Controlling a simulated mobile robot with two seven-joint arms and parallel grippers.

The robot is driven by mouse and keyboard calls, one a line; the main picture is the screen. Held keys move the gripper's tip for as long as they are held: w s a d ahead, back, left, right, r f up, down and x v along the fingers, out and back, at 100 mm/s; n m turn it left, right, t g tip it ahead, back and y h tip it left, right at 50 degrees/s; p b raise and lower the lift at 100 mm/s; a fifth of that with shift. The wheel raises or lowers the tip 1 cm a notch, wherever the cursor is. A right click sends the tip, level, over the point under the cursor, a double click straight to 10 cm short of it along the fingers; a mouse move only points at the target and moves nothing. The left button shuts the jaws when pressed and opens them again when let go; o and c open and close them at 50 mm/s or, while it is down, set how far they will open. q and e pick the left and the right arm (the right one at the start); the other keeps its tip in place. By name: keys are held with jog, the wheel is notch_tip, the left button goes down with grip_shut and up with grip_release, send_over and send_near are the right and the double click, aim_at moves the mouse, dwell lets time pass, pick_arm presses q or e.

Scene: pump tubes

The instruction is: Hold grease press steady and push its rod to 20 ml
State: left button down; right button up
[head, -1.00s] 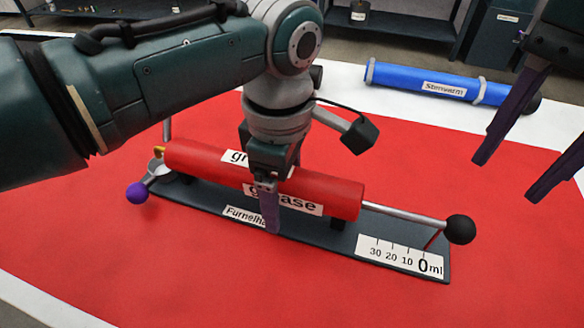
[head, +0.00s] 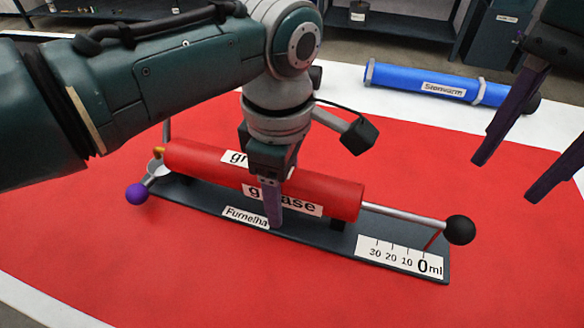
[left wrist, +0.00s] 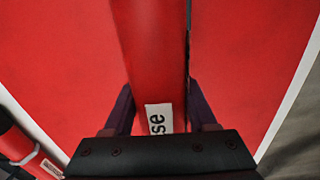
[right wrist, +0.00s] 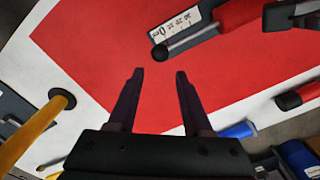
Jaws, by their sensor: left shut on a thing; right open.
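The grease press is a red cylinder (head: 330,192) labelled "grease" on a dark base (head: 190,197). Its metal rod (head: 400,214) sticks out to the right and ends in a black ball knob (head: 460,230). A scale (head: 400,256) marked 30, 20, 10, 0 ml is on the base's right end; the red pointer (head: 433,240) is by the 0. My left gripper (head: 272,205) is shut around the middle of the cylinder, which also shows between its fingers in the left wrist view (left wrist: 150,50). My right gripper (head: 510,175) is open and empty, apart from the knob, above the table's right side.
A blue tube (head: 425,82) lies behind the press on the white table edge. A purple ball lever (head: 137,194) is at the press's left end. The red mat (head: 250,285) is clear in front. A yellow object (right wrist: 35,135) stands at left in the right wrist view.

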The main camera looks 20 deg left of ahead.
aim_at(466, 222)
jog(key=o, duration=0.3)
jog(key=shift+m, duration=0.4)
jog(key=shift+o, duration=0.5)
jog(key=shift+f+m, duration=0.2)
jog(key=shift+m, duration=0.4)
jog(key=m, duration=0.4)
jog(key=shift+f, duration=0.35)
jog(key=m, duration=0.2)
jog(key=f+m, duration=0.1)
jog(key=m, duration=0.2)
notch_tip(466, 222, down, 10)
jog(key=shift+r, duration=0.1)
grip_shut()
